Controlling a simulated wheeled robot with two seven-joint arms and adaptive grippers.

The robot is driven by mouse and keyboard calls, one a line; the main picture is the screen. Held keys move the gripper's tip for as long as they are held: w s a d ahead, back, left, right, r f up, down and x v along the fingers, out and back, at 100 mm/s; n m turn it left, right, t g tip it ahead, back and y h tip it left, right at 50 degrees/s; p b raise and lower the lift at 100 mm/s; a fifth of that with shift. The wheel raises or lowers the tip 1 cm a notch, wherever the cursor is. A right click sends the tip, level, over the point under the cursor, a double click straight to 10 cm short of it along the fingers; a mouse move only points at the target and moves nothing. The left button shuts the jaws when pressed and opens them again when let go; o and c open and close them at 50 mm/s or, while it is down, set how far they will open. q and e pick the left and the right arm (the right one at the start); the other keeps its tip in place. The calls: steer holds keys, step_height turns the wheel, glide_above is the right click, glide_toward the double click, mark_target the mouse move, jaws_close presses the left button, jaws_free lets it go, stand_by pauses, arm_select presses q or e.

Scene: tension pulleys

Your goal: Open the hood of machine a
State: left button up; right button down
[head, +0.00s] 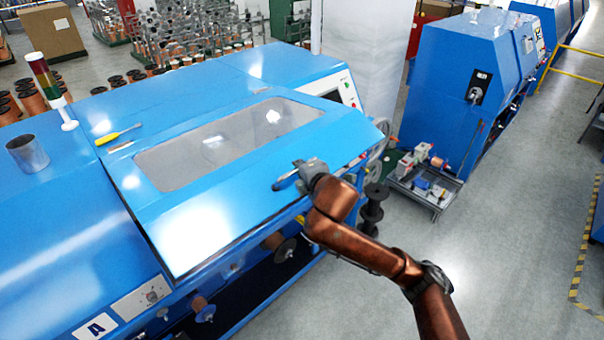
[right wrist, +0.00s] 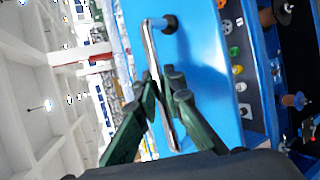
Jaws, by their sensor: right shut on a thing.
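Machine a is the blue machine with a plate marked "A" (head: 96,328) at its lower left. Its blue hood (head: 195,235), with a long clear window (head: 228,143), looks down; I cannot tell if a small gap shows at its front edge. A metal bar handle (head: 286,181) is on the hood near that edge; the handle (right wrist: 150,45) also shows in the right wrist view. My right gripper (head: 308,174) is at the handle, its green-black fingers (right wrist: 166,100) closed around the bar. My left gripper is not in view.
A yellow screwdriver (head: 118,134) and a metal cup (head: 27,154) lie on the machine top, near a signal lamp (head: 49,85). Spools (head: 282,248) sit below the hood's front edge. A small cart (head: 425,185) stands to the right. The floor at the lower right is clear.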

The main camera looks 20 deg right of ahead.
stand_by(0.3)
steer(key=c, duration=2)
jaws_free()
